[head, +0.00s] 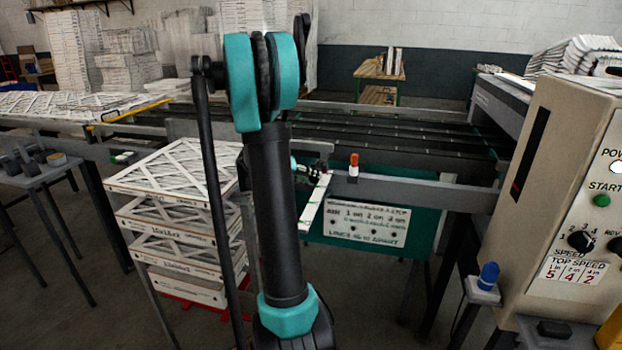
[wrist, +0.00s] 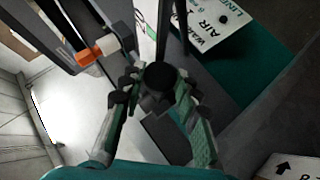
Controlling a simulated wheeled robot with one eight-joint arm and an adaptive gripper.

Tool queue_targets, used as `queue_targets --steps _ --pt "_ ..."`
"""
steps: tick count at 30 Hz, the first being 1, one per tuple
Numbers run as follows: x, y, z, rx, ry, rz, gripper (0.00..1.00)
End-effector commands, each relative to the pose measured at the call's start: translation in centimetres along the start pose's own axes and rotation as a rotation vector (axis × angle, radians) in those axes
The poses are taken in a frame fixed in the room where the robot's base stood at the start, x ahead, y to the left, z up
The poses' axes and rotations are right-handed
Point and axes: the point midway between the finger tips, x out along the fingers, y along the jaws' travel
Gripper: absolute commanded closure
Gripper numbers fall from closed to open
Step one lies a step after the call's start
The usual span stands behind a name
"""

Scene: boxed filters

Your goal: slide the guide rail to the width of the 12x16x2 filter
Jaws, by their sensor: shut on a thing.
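My gripper (head: 312,172) is at the near side of the conveyor, partly hidden behind my arm in the head view. In the wrist view its fingers (wrist: 158,95) are closed around a dark round knob (wrist: 158,76). The knob seems to belong to the guide rail, but how they join is hidden. A grey rail (head: 410,190) runs to the right of the gripper. An orange-capped white post (head: 353,165) stands just right of the gripper; it also shows in the wrist view (wrist: 103,49). A white marked strip (head: 314,203) slopes down below the gripper.
Boxed filters (head: 165,215) are stacked at left; their small labels are hard to read. A white sign (head: 367,223) hangs on a green panel. A control box (head: 560,170) stands at right, with a blue knob (head: 488,275) in front. The conveyor bed (head: 400,130) beyond is clear.

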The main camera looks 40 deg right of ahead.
Motion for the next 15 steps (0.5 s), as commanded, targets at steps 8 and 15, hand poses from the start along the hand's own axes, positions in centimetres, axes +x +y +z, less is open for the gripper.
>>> queue_targets --steps 8,15 --pt "-1.1 0.2 1.3 -0.001 0.001 0.0 1.0" --pt "-5.4 0.8 6.5 -0.003 0.004 -0.001 1.0"
